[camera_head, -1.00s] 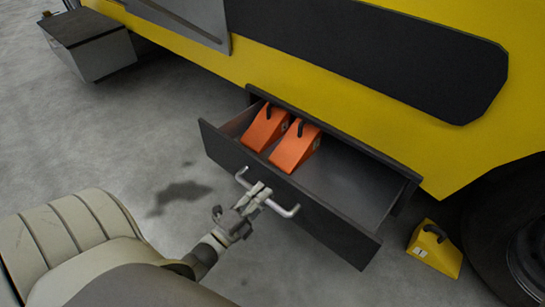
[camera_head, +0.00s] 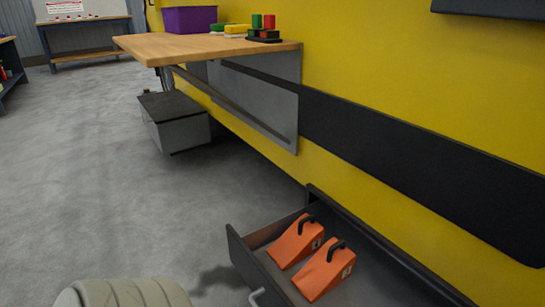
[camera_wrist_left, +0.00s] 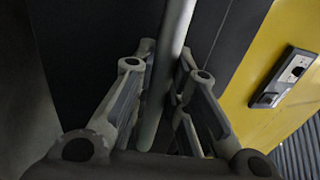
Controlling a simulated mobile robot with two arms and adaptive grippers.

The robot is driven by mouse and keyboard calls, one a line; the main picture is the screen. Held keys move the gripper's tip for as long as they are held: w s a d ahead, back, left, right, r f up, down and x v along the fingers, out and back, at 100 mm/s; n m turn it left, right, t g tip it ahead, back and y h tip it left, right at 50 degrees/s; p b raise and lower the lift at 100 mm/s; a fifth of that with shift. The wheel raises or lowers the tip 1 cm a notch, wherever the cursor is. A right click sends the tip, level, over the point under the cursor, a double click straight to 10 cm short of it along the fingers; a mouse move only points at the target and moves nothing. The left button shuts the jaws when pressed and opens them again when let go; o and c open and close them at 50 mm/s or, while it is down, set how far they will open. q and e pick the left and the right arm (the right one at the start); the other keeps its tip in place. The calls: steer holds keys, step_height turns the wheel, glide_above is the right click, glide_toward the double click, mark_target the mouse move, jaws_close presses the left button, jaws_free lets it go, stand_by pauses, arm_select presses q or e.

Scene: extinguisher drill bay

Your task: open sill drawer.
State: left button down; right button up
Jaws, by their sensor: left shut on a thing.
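The dark sill drawer (camera_head: 247,264) stands pulled out from under the yellow vehicle side, at the bottom of the head view. Two orange wedges with black handles, one on the left (camera_head: 296,242) and one on the right (camera_head: 325,271), lie inside it. Only an end of its metal handle (camera_head: 257,297) shows there. In the left wrist view my left gripper (camera_wrist_left: 166,54) is shut on the handle bar (camera_wrist_left: 174,30), which runs between its fingers. The left gripper is outside the head view. My right gripper is not in view.
A wooden fold-down shelf (camera_head: 190,45) holds a purple bin (camera_head: 189,19) and several coloured blocks (camera_head: 263,30). A grey box (camera_head: 178,130) hangs low beneath it on the vehicle side. A workbench (camera_head: 90,25) stands at the back. The grey floor (camera_head: 90,190) on the left is clear.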

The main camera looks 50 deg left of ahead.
arm_select(q)
steer(key=c, duration=1.4)
jaws_free()
steer(key=v, duration=1.2)
